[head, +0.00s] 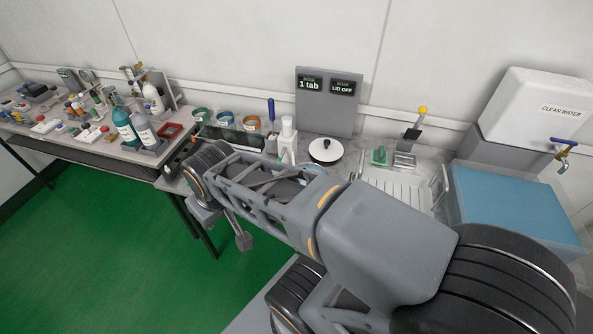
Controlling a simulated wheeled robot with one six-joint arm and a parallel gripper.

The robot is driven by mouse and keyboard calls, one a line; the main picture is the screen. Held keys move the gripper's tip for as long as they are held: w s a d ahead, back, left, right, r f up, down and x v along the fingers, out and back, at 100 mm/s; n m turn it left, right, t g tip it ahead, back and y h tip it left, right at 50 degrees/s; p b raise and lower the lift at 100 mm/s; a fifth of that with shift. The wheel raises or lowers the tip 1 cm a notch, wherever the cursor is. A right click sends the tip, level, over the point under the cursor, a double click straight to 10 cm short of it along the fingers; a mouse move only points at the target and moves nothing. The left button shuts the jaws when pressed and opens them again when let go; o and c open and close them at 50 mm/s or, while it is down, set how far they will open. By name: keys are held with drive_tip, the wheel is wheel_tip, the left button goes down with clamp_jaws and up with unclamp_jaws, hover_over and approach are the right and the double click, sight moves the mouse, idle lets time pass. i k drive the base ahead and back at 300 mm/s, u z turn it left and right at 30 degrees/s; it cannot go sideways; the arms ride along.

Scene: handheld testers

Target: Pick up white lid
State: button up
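The white lid (325,149) is round with a dark knob on top. It sits on the grey counter in the middle of the head view, in front of the upright sign board, beyond my arm. It appears to rest on a dark round thing, but I cannot tell what. My gripper (224,227) is at the left end of my arm, low over the green floor in front of the counter, well to the left of the lid and apart from it. Its fingers are small and partly hidden by the wrist, so their opening is unclear.
A white bottle (288,140) stands close left of the lid. A green item (379,155) and a yellow-topped tester (412,136) are to its right, beside a draining rack (398,188). The sign board (328,100) stands behind. A crowded table (120,150) is at left.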

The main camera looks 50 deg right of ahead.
sight(325, 149)
drive_tip(key=z, duration=1.8)
